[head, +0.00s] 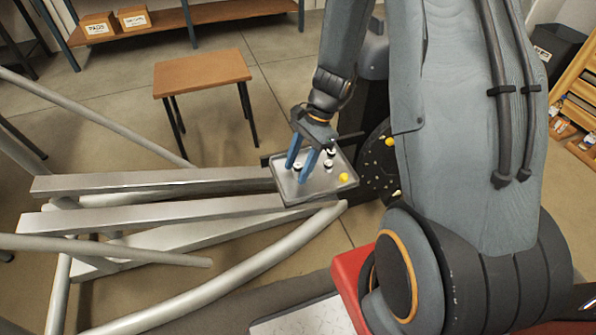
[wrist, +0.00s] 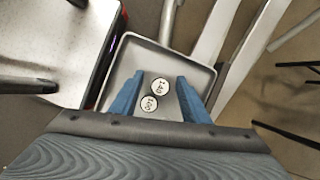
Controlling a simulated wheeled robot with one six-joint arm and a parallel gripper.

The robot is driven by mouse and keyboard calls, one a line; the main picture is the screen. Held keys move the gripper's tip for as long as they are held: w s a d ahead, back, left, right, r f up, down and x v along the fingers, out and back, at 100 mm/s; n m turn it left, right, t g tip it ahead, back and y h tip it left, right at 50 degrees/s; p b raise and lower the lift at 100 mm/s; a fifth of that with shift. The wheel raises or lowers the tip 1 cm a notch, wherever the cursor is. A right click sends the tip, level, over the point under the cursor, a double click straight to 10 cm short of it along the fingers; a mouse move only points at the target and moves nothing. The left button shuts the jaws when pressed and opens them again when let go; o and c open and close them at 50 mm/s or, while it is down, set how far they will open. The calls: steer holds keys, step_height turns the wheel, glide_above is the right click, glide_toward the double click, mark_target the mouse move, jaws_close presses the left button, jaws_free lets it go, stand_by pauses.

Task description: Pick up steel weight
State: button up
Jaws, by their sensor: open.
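A shallow grey metal tray (head: 318,187) holds small round weights. In the head view, small silver-and-dark pieces (head: 328,165) stand on it near my gripper (head: 297,174). In the wrist view the tray (wrist: 152,53) holds two round weights with pale, numbered tops, one farther (wrist: 160,86) and one nearer (wrist: 149,103), side by side. The numbers are too small to read surely. My gripper (wrist: 158,97) is open and empty, its two blue fingers over the tray, with both tops showing between them. I cannot tell how high the fingertips are above the weights.
A yellow knob (head: 343,177) sits at the tray's right edge. Long silver rails (head: 150,182) and curved tubes of the elliptical machine lie left of the tray. A wooden stool (head: 203,72) stands behind; a shelf with boxes (head: 133,17) is at the back.

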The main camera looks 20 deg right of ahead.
steer(key=shift+c, duration=0.3)
jaws_close()
